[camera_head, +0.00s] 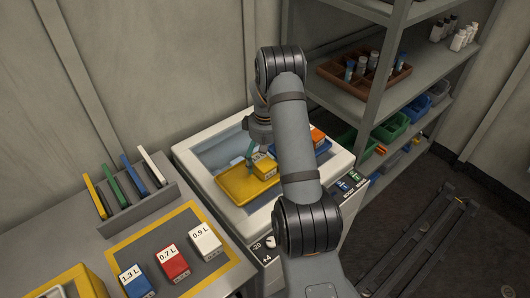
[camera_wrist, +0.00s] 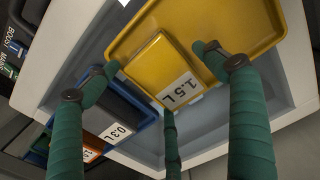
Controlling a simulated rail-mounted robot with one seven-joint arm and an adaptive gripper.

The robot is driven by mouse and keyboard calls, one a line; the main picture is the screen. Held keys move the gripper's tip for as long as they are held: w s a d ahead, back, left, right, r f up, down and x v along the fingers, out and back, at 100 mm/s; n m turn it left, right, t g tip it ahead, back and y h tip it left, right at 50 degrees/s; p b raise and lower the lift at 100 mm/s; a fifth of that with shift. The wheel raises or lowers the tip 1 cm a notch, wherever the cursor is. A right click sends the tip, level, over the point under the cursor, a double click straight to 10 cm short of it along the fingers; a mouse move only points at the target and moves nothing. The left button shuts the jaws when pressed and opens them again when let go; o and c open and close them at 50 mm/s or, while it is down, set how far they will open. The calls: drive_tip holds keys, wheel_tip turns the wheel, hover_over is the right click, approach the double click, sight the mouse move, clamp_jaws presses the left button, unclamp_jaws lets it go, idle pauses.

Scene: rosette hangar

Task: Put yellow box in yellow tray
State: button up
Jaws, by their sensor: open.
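The yellow box (camera_wrist: 157,62), labelled 1.5 L, lies at one corner of the yellow tray (camera_wrist: 235,22) in the wrist view, within the tray's outline. The head view shows the same yellow box (camera_head: 265,167) at the right end of the yellow tray (camera_head: 236,188). My gripper (camera_wrist: 160,85) is open, its green fingers spread around the box with visible gaps on both sides. In the head view my gripper (camera_head: 251,152) is just above and left of the box, partly hidden by my arm. Whether the box rests flat on the tray floor is unclear.
Boxes labelled 1.3 L, 0.7 L (camera_head: 173,262) and 0.9 L (camera_head: 205,242) stand at lower left. Shelves (camera_head: 343,95) with bins rise behind at right.

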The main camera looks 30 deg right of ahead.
sight(265, 159)
drive_tip(key=shift+w+r, duration=0.1)
drive_tip(key=shift+r, duration=0.5)
wheel_tip(265, 159, up, 11)
drive_tip(key=b, duration=0.1)
drive_tip(key=shift+o, duration=1)
